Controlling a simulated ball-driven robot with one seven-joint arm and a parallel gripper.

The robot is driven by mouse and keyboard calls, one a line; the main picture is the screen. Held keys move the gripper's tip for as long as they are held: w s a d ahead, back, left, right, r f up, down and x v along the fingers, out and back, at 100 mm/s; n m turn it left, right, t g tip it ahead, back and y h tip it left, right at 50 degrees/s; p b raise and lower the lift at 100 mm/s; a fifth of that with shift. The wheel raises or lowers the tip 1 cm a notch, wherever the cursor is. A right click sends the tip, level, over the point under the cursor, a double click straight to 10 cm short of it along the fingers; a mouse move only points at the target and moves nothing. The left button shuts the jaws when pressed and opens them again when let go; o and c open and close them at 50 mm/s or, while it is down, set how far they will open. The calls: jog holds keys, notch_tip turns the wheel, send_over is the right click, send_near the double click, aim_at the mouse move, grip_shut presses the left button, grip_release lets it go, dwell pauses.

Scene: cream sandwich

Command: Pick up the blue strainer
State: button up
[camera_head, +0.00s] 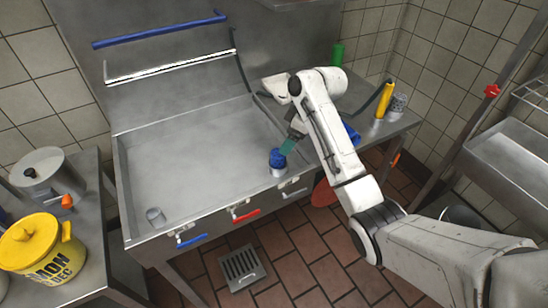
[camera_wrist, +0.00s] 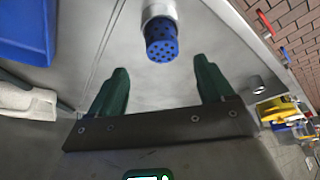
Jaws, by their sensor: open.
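The blue strainer (camera_head: 277,158), with a pale grey lower part, is at the front right of the steel sink counter. In the wrist view its blue end (camera_wrist: 162,48) is dotted with holes and the grey part continues beyond it. My gripper (camera_head: 288,146) reaches down to it from above right and partly overlaps it in the head view. In the wrist view my gripper (camera_wrist: 160,76) has its two green fingers spread wide. The strainer lies just beyond the fingertips, centred between them. No contact is visible.
A small metal cup (camera_head: 155,217) stands at the basin's front left. A yellow pot (camera_head: 30,243) and metal pot (camera_head: 38,170) stand on the left table. A yellow bottle (camera_head: 383,101) and a patterned can (camera_head: 397,106) stand at right. The basin's middle is clear.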

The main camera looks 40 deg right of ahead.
aim_at(278, 155)
jog(key=x, duration=0.9)
jog(key=shift+a+p, duration=0.1)
jog(key=shift+p, duration=0.3)
jog(key=shift+r, duration=0.1)
jog(key=c, duration=1.1)
